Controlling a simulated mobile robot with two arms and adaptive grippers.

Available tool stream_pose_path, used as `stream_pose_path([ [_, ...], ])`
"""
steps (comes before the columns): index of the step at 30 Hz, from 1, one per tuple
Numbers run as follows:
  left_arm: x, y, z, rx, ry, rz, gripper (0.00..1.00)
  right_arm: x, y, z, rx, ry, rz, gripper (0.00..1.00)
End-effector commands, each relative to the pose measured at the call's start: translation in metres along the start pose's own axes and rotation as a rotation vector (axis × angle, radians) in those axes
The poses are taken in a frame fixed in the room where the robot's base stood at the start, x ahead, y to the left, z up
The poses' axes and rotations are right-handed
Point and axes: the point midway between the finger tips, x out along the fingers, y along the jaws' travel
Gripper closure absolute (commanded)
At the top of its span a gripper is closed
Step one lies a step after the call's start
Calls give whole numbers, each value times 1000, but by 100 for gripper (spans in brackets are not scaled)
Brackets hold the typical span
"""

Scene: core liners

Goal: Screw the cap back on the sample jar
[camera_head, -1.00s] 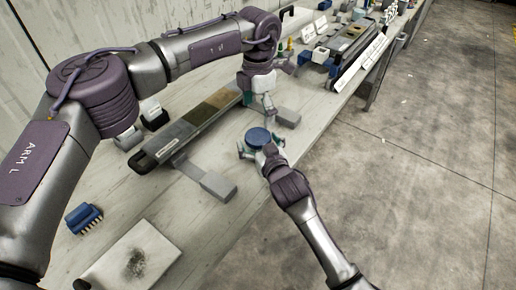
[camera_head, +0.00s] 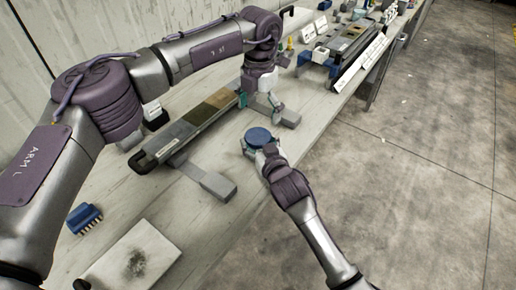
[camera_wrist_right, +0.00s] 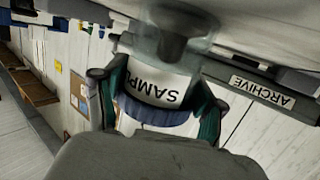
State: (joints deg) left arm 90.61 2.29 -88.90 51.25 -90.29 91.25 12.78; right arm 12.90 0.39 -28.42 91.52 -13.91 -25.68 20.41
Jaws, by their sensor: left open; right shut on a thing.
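The sample jar (camera_wrist_right: 165,85) has a white label with "SAMPL" readable and is upside down in the right wrist view. Its blue cap (camera_head: 258,137) sits on top of it in the head view; the cap's rim also shows in the wrist view (camera_wrist_right: 155,113). How tight the cap is, I cannot tell. My right gripper (camera_head: 256,149) is shut on the jar, its green fingers on either side in the wrist view (camera_wrist_right: 162,100). My left gripper (camera_head: 261,103) is open and empty, fingers pointing down, behind the jar and apart from the cap.
A long core tray (camera_head: 190,125) lies behind the jar, with a grey block (camera_head: 217,185) in front. The bench's right edge runs close beside the jar.

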Motion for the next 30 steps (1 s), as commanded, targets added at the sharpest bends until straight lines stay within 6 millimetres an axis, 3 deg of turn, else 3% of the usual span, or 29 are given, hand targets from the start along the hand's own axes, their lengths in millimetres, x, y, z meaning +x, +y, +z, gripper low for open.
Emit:
stream_pose_path([
  [9,-2,0,0,-773,0,-3,5,0,0,0,0,-1,1,100],
  [15,-3,2,0,-1082,1,-2,5,0,0,0,0,-1,1,100],
  [21,-3,3,-1,-1182,2,0,5,0,0,0,0,-1,1,100],
  [30,-3,3,-1,-1183,2,0,5,0,0,1,0,-1,0,100],
])
